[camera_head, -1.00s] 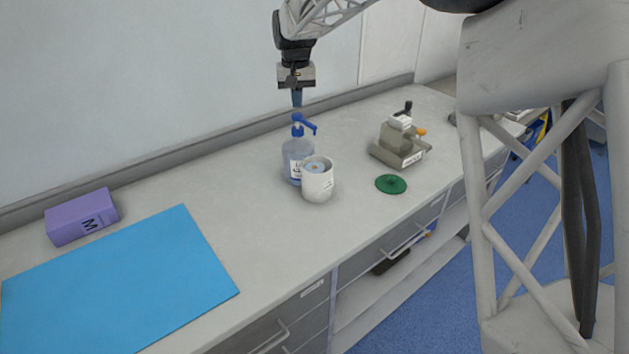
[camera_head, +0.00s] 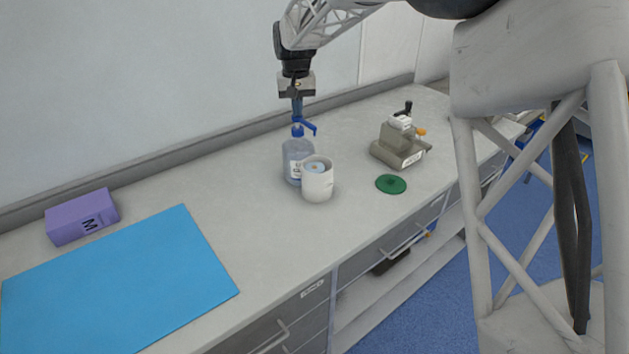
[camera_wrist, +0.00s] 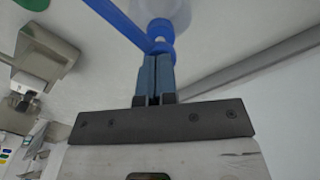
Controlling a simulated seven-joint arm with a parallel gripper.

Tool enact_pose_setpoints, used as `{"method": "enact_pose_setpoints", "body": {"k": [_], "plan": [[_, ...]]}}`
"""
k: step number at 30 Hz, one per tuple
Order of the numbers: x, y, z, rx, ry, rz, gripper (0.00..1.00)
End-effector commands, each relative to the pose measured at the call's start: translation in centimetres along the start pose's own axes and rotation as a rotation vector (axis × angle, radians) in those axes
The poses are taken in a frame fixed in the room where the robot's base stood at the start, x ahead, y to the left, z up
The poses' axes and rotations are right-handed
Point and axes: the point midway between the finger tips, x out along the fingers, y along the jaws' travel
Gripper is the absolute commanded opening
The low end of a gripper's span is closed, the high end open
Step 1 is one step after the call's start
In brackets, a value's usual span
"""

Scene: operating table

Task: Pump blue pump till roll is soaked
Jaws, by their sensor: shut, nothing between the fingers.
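The blue pump (camera_head: 304,127) tops a clear bottle (camera_head: 292,155) with a white label on the counter. Its spout points right, above the white tub. The roll (camera_head: 316,166) shows as a pale top inside the white tub (camera_head: 318,185), just in front of the bottle. My gripper (camera_head: 297,117) is shut and empty, pointing down with its tips on the pump head, which looks pressed low. In the wrist view, my shut blue fingers (camera_wrist: 156,60) reach the pump head (camera_wrist: 160,32). Whether the roll is wet cannot be told.
A green round lid (camera_head: 391,184) lies right of the tub. A grey-green device (camera_head: 400,145) with a black handle stands behind it. A purple box (camera_head: 82,217) and a blue mat (camera_head: 120,280) are at the left. The counter between mat and bottle is clear.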

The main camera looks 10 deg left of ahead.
Motion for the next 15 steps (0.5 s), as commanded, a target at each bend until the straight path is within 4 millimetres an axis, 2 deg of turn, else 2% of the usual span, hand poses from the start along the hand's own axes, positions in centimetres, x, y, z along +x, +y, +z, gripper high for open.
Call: {"method": "enact_pose_setpoints", "body": {"k": [15], "plan": [[1.6, 0.0, 0.0, 0.000, -0.002, 0.000, 0.00]]}}
